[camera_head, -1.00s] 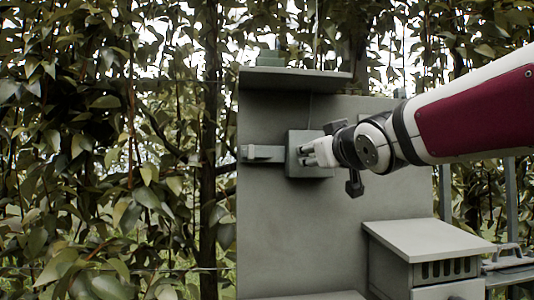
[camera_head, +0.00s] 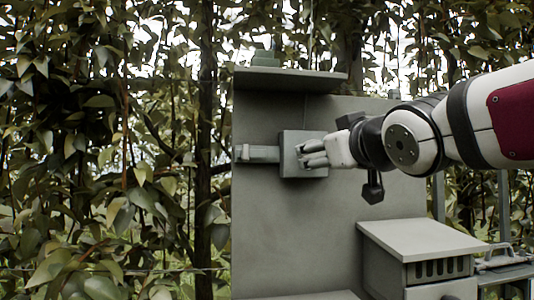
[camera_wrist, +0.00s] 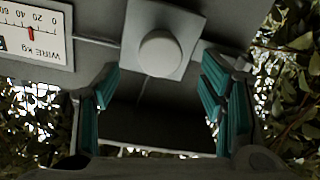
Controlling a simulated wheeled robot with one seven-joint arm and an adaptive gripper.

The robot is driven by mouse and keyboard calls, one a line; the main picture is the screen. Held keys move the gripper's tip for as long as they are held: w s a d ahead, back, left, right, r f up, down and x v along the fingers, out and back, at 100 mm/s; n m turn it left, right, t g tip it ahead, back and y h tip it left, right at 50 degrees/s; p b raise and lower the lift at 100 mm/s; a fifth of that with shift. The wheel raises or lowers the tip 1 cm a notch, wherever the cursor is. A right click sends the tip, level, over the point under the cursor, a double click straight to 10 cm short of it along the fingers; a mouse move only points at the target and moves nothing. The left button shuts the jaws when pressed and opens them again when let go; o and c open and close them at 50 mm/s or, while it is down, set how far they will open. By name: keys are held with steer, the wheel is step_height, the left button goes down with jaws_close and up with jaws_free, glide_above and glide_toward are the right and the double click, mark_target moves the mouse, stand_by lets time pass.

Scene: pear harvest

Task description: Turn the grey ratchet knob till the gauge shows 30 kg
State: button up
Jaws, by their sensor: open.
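The grey ratchet knob (camera_wrist: 160,53) is round and sits on a square grey box (camera_wrist: 157,38) in the wrist view. My gripper (camera_wrist: 160,82) is open, its teal-padded fingers spread wide with nothing between them; the knob shows above the gap, apart from both fingers. In the head view my gripper (camera_head: 313,153) is in front of the box (camera_head: 290,154) and hides the knob. The gauge (camera_wrist: 35,45), marked WIRE kg, appears upside down in the wrist view. Its red pointer (camera_wrist: 31,32) stands between the 20 and 40 marks.
The box is on an upright grey panel (camera_head: 300,235) with a shelf (camera_head: 290,79) above. A grey bar (camera_head: 257,153) runs left from the box. A slatted cabinet (camera_head: 425,240) stands lower right. Dense foliage (camera_head: 90,150) fills the left.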

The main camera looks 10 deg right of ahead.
steer(key=shift+s+f, duration=0.1)
steer(key=shift+s, duration=2.5)
steer(key=s+d+f+m+g, duration=0.1)
steer(key=s+f+g, duration=0.25)
steer(key=f, duration=0.55)
steer(key=s+f+m+g+h, duration=0.1)
steer(key=s+f+g, duration=0.25)
steer(key=f, duration=0.45)
steer(key=s+d+f+m+g, duration=0.1)
steer(key=s+f+g, duration=0.3)
steer(key=f, duration=0.5)
steer(key=s+a+f+g, duration=0.1)
steer(key=s+f+g, duration=0.35)
steer(key=s, duration=0.45)
steer(key=s+a+f+g, duration=0.25)
steer(key=s+f, duration=0.35)
steer(key=s, duration=0.3)
step_height(320, 180, up, 30)
steer(key=d+t+p, duration=0.1)
steer(key=t+p, duration=0.3)
steer(key=p, duration=2.5)
steer(key=shift+d, duration=0.25)
